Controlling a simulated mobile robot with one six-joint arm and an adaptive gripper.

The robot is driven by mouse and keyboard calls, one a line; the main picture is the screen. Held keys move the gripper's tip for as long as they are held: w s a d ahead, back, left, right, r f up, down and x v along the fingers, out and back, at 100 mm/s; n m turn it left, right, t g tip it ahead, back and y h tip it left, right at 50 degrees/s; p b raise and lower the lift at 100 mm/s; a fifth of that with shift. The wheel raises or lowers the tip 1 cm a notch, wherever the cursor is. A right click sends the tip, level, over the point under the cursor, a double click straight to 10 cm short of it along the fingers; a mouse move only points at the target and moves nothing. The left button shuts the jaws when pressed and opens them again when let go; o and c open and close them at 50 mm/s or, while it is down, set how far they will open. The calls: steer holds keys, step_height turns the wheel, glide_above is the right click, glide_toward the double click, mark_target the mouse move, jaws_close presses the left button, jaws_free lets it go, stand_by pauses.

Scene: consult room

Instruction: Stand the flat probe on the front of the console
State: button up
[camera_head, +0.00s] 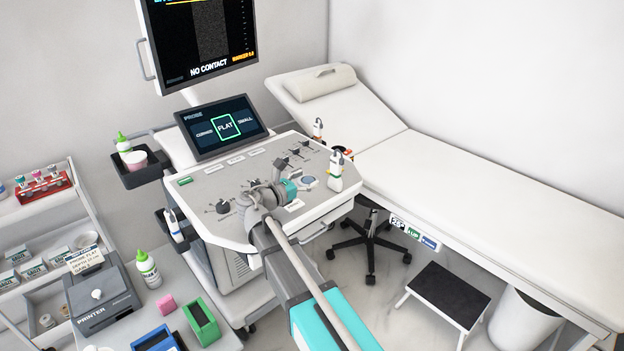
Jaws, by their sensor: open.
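The console (220,183) stands in the middle, its light-grey control panel facing me. One white probe (336,165) is upright at the panel's right edge. Another small white probe (318,127) is upright farther back on the right side. A third white probe-like piece (173,225) sits in a holder on the left side. I cannot tell which is the flat one. My gripper (283,186) is over the panel's middle, open, its fingertips largely hidden; I see nothing held.
The big monitor (203,40) reads NO CONTACT. The examination couch (450,190) runs along the right. A black-topped step (448,292) and stool (370,245) stand below it. A side table at lower left holds a printer (100,300), bottle (147,268) and green box (202,322).

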steer(key=shift+s+d+f, duration=0.1)
steer(key=shift+d+f, duration=0.05)
steer(key=shift+d, duration=0.1)
steer(key=s+d+f+m+g+y, duration=0.5)
steer(key=s+d+f+m+g, duration=0.2)
steer(key=s+d+f+m, duration=0.35)
steer(key=s+f+m+g+y, duration=0.3)
steer(key=s+f+m+y, duration=0.4)
steer(key=m, duration=0.7)
steer(key=s+y, duration=0.2)
steer(key=s, duration=0.2)
steer(key=shift+s+d+f+m+g+y, duration=0.15)
steer(key=shift+s+f+m+g+y, duration=0.15)
steer(key=shift+f+m, duration=0.1)
steer(key=shift+w+r, duration=0.1)
